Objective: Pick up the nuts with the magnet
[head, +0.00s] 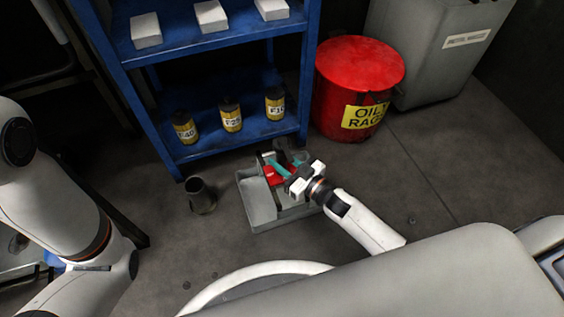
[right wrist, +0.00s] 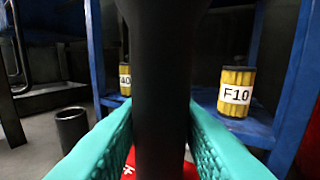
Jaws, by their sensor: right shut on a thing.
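My right gripper (head: 277,168) is over the grey tray (head: 260,203) on the floor. Its teal fingers are shut on a black upright bar, which looks like the magnet's handle (right wrist: 162,100) in the right wrist view. A red part (head: 273,175) shows under the fingers in the tray; I cannot tell whether it belongs to the magnet. Small dark specks that look like nuts lie on the floor: one at the front (head: 186,285), one near it (head: 213,275), and one at the right (head: 411,221). My left arm shows at the left, but its gripper is out of view.
A blue shelf (head: 215,150) with yellow-black canisters (head: 231,117) and white boxes (head: 211,16) stands behind the tray. A red oily-rags bin (head: 358,75) and a grey bin (head: 435,45) stand at the right. A dark open cup (head: 202,198) stands left of the tray.

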